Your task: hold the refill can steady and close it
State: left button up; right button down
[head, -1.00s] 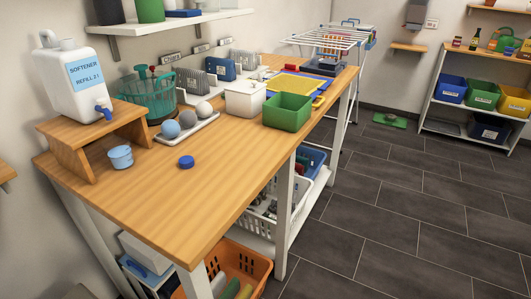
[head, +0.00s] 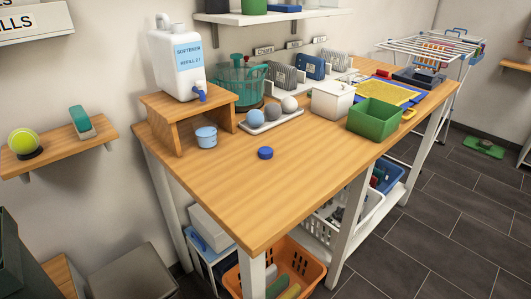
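The white refill can (head: 178,62) stands upright on a small wooden riser (head: 188,105) at the back left of the table. Its blue label reads "SOFTENER REFILL 2 l", and a blue tap (head: 200,92) sits low on its front. A neck shows on its top; I cannot tell whether anything covers it. A round dark blue cap (head: 265,153) lies on the bare tabletop, to the right of a light blue cup (head: 206,137). Neither of my grippers is in view.
The front of the wooden table (head: 240,205) is clear. A wall shelf (head: 60,148) holds a tennis ball.

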aim_at(177, 53)
jog(key=u, duration=3.8)
jog(key=k, duration=2.3)
jog(key=z, duration=1.35)
